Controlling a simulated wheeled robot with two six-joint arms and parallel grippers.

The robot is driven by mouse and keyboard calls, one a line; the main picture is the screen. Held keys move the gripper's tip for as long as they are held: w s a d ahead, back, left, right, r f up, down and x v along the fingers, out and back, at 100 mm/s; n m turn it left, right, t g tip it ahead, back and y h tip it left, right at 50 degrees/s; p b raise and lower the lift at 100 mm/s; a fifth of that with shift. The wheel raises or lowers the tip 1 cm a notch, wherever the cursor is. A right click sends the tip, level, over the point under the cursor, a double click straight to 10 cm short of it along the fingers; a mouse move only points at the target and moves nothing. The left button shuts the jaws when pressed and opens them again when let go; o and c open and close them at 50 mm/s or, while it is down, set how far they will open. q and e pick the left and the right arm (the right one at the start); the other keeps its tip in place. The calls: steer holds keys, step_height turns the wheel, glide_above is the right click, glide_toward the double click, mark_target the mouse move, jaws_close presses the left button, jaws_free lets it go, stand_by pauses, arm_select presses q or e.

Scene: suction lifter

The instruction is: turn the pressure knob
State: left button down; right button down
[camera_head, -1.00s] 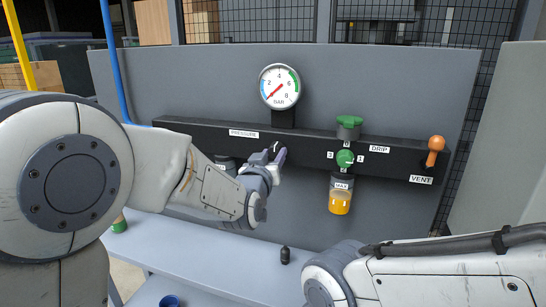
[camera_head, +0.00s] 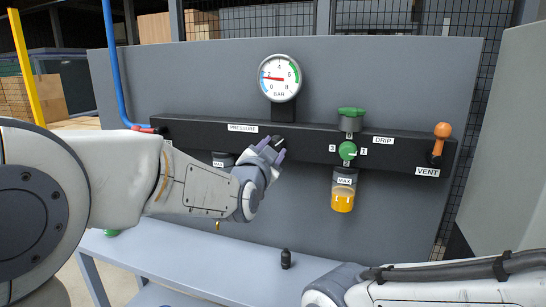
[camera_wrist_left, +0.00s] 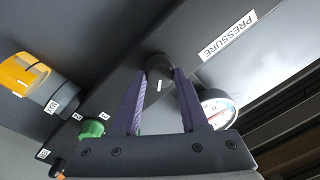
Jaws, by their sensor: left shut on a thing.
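The black pressure knob (camera_wrist_left: 158,70), with a white mark, sits between the purple fingers of my left gripper (camera_wrist_left: 157,88). In the head view my left gripper (camera_head: 271,147) is at the black manifold bar, right of and below the PRESSURE label (camera_head: 243,128), and it hides most of the knob. The gripper is shut on the knob. The round white gauge (camera_head: 280,78) stands above the bar, its red needle pointing left near 2. My right gripper is out of view; only part of my right arm shows at lower right.
Right of the knob are a green drip dial (camera_head: 348,151), a bowl of amber liquid (camera_head: 343,190) and an orange vent lever (camera_head: 440,140). A small black object (camera_head: 286,258) stands on the grey bench (camera_head: 215,265). A blue hose (camera_head: 112,65) runs down at left.

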arm_select(q)
steer(key=shift+f+m+h+b, duration=0.1)
steer(key=shift+m+h+b, duration=0.4)
steer(key=shift+m, duration=1.3)
steer(key=shift+c, duration=2.2)
jaws_free()
steer(key=shift+s+b, duration=0.1)
steer(key=shift+b, duration=0.2)
steer(key=b+v, duration=0.2)
steer(key=v, duration=0.8)
steer(key=shift+s, duration=0.2)
steer(key=shift+d, duration=0.15)
